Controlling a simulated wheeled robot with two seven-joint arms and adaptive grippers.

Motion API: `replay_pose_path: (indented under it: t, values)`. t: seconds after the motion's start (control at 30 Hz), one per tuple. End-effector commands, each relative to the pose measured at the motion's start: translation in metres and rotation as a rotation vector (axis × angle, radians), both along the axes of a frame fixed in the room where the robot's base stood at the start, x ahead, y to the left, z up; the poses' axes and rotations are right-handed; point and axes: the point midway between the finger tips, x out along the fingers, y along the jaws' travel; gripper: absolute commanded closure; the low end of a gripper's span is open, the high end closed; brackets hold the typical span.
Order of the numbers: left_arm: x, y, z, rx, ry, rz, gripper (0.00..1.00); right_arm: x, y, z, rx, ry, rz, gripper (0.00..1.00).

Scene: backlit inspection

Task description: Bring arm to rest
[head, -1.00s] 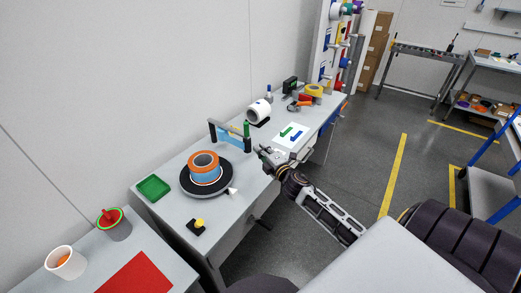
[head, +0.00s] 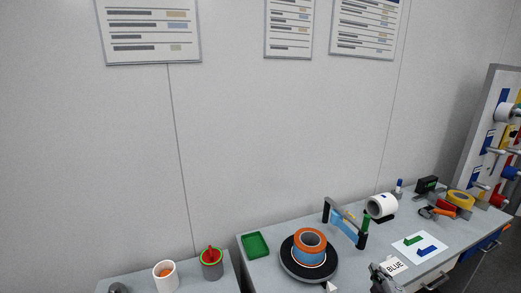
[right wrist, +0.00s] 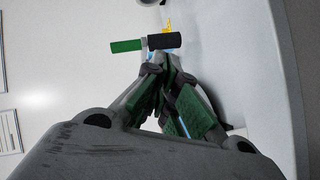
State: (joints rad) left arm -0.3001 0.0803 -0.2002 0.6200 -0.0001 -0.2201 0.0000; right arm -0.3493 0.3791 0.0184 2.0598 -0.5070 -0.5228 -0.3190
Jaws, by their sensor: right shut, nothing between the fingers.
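My right gripper (head: 380,278) is at the bottom edge of the head view, over the front of the workbench (head: 350,270), beside a white label reading BLUE (head: 396,266). Its fingers are shut and empty; in the right wrist view the closed fingers (right wrist: 165,68) meet near the middle. The rest of my right arm is cut off in the head view. My left gripper shows in neither view.
A black turntable (head: 293,270) holds an orange and blue roll (head: 309,245). Near it are a green tray (head: 255,245), a framed tool (head: 343,222), a white roll (head: 382,206) and a sheet with green and blue shapes (head: 420,246). Cups (head: 165,275) stand left.

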Motion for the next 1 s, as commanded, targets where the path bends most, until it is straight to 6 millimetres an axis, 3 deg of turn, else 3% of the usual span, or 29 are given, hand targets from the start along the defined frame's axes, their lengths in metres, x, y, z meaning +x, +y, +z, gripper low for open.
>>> replay_pose_path:
  t: [0.5,1.0]
  values:
    - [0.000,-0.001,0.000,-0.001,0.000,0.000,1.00,-0.090,0.056,-0.057,0.473,0.314,-0.262,1.00]
    - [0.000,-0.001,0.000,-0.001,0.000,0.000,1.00,-0.189,0.128,-0.079,0.800,0.658,-0.446,1.00]
